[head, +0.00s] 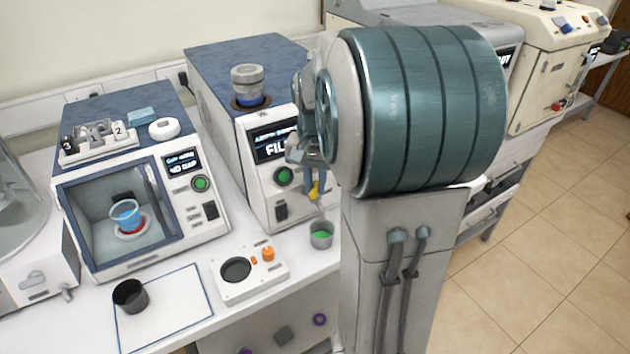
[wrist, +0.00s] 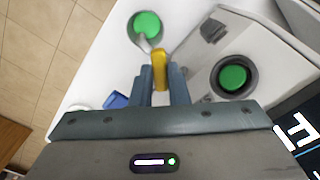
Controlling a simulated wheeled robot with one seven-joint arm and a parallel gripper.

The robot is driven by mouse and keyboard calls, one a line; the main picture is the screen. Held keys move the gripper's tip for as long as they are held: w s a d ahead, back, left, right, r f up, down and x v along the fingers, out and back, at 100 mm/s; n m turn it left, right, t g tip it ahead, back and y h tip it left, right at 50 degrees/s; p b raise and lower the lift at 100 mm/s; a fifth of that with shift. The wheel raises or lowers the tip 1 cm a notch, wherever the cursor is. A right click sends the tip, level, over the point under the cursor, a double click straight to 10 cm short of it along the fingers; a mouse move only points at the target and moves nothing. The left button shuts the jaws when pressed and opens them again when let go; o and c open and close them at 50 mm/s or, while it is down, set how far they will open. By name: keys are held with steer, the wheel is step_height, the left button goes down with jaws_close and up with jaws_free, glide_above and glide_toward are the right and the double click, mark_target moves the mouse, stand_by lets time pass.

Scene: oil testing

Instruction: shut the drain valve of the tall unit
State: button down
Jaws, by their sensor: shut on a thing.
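The tall unit (head: 262,206) stands in the middle of the bench with a lit display. Its drain valve has a yellow handle (head: 315,189) low on the front right. In the wrist view the yellow handle (wrist: 160,66) sits between the two fingers of my gripper (wrist: 160,82), which is shut on it. In the head view my gripper (head: 315,174) reaches the valve from above, and my arm hides part of the unit. A grey spout (wrist: 144,43) points to a metal cup (head: 321,241) of green liquid below. I cannot tell whether liquid runs.
A green button (wrist: 233,77) and a black switch (wrist: 213,31) are close to my gripper on the unit's front. A small device with an orange knob (head: 267,254) stands before the unit. A black cup (head: 131,296) is on a white mat (head: 185,304). A chamber unit (head: 130,180) stands left.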

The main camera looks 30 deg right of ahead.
mark_target(316, 187)
steer(key=m, duration=0.4)
steer(key=shift+m, duration=0.3)
steer(key=m, duration=0.4)
steer(key=shift+m, duration=0.3)
steer(key=c, duration=1.4)
jaws_free()
step_height(316, 187, up, 14)
